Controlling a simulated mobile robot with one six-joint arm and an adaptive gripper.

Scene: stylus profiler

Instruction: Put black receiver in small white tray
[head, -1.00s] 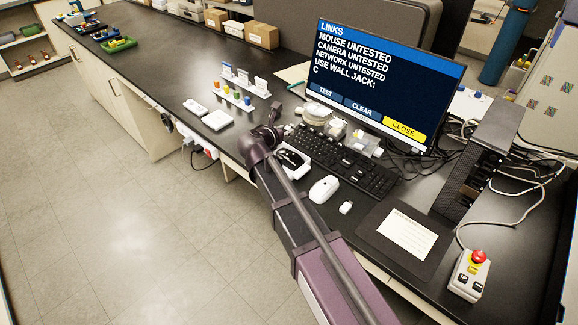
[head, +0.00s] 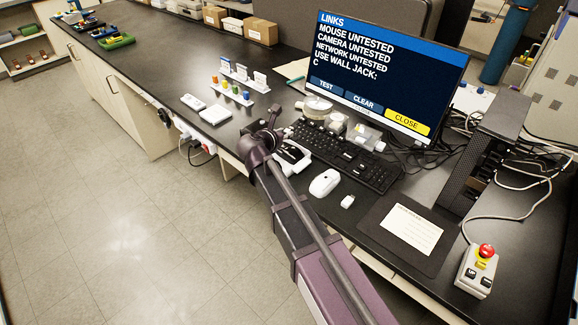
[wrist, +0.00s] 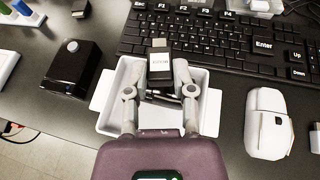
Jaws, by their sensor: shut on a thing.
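I cannot tell how high above the tray the receiver is. In the head view the tray (head: 304,164) shows in part beside my gripper (head: 272,122); the receiver is not clear there.
A black keyboard (wrist: 220,35) lies just beyond the tray. A white mouse (wrist: 268,125) lies to the right. A black box with a round button (wrist: 72,68) stands to the left. The monitor (head: 385,75) stands behind the keyboard.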

